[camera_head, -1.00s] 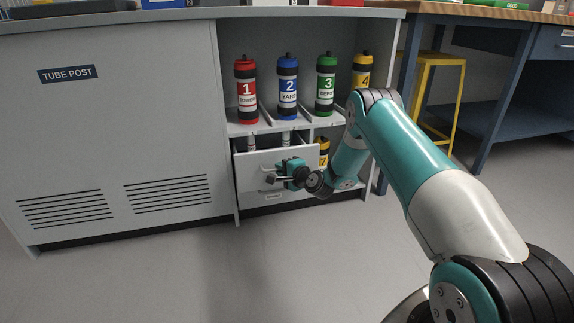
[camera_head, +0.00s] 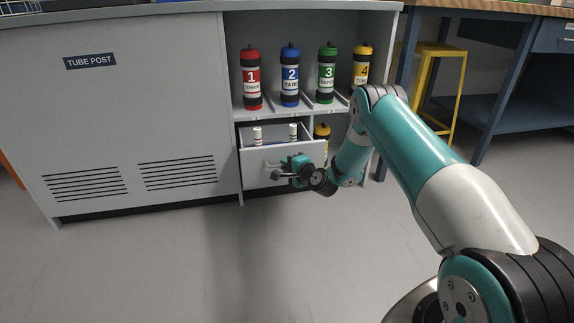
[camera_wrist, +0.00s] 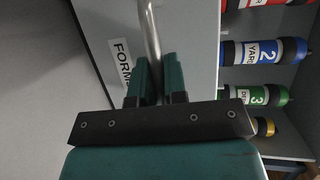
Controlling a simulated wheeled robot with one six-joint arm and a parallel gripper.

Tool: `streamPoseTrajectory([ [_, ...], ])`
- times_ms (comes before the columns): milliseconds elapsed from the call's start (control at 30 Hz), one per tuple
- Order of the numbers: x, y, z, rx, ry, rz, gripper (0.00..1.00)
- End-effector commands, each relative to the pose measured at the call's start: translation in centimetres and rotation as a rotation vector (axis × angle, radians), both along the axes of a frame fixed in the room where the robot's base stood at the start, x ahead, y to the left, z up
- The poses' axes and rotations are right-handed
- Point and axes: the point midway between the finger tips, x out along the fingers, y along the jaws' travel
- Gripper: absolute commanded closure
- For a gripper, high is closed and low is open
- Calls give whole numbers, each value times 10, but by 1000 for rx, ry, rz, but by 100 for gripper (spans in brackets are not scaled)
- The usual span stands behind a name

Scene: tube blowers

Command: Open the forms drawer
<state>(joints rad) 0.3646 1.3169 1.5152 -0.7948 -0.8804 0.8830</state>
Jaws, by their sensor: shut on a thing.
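The forms drawer (camera_head: 255,172) is a light grey drawer low in the cabinet. It stands pulled out, and its inside shows with two white rolls (camera_head: 257,135) (camera_head: 292,132) in it. In the wrist view its front (camera_wrist: 188,40) carries a label (camera_wrist: 121,70) reading "FORM", partly hidden. My gripper (camera_head: 284,174) is at the drawer front, shut on the metal bar handle (camera_wrist: 150,35). In the wrist view the handle runs between the two green fingers (camera_wrist: 154,80).
Numbered canisters, red (camera_head: 250,80), blue (camera_head: 290,77), green (camera_head: 327,75) and yellow (camera_head: 361,68), stand on the shelf above. A yellow stool (camera_head: 440,50) stands farther right. The floor in front (camera_head: 180,260) is clear.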

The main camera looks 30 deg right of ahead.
Motion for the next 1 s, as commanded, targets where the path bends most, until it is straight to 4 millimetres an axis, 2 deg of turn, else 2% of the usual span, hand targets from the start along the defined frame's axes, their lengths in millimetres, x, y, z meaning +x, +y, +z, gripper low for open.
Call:
streamPoseTrajectory([
  [167, 0, 2, 0, 3, 2, 6, 100],
  [200, 0, 2, 0, 3, 3, 6, 78],
  [567, -4, 1, 1, 2, 3, 4, 78],
  [667, -15, 0, 4, 4, 5, 4, 78],
  [1000, -87, -9, 19, 9, 7, -1, 78],
])
